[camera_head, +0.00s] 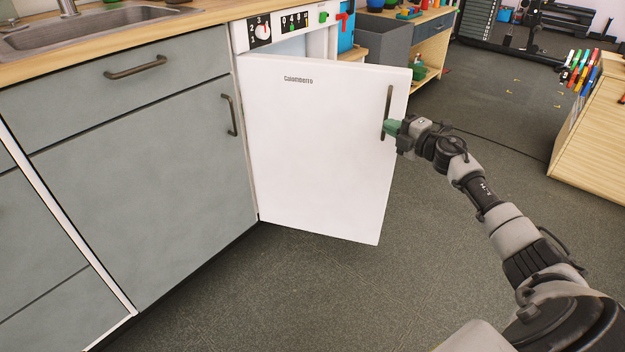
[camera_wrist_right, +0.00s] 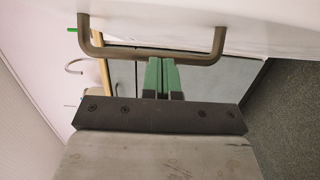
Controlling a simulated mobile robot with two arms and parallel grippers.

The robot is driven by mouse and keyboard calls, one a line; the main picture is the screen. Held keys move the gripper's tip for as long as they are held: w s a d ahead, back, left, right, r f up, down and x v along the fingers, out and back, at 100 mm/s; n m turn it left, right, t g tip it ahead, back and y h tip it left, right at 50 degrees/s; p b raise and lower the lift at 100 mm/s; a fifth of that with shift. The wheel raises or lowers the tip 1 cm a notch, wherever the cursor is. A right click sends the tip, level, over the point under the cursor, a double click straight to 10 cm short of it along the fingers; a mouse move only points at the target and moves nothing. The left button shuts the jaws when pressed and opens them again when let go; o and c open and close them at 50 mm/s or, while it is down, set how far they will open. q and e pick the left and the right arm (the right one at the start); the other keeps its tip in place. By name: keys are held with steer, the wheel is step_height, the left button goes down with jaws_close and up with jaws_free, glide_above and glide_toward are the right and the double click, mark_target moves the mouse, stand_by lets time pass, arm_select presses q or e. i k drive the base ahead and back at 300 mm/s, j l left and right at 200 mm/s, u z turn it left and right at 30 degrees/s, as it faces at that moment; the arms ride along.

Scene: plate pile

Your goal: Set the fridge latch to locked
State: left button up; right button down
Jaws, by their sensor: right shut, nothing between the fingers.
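The white fridge door (camera_head: 315,145) stands ajar, swung out from the counter front, with a dark vertical handle (camera_head: 387,112) near its free edge. My right gripper (camera_head: 390,128) is at the door handle. In the right wrist view its green fingers (camera_wrist_right: 162,78) are shut with nothing between them, close to the handle bar (camera_wrist_right: 150,54). My left gripper is out of view.
Grey cabinets (camera_head: 140,170) and a wooden counter with a sink (camera_head: 90,28) stand left of the door. A wooden cabinet (camera_head: 597,130) is at the far right. The floor (camera_head: 300,300) before the door is clear.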

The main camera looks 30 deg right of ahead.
mark_target(344, 17)
steer(key=i+l, duration=0.2)
steer(key=l, duration=0.15)
steer(key=i+l, duration=0.45)
steer(key=i, duration=0.35)
steer(key=i+l, duration=0.15)
steer(key=i, duration=0.35)
steer(key=l, duration=0.3)
steer(key=k+l, duration=0.15)
steer(key=l, duration=0.2)
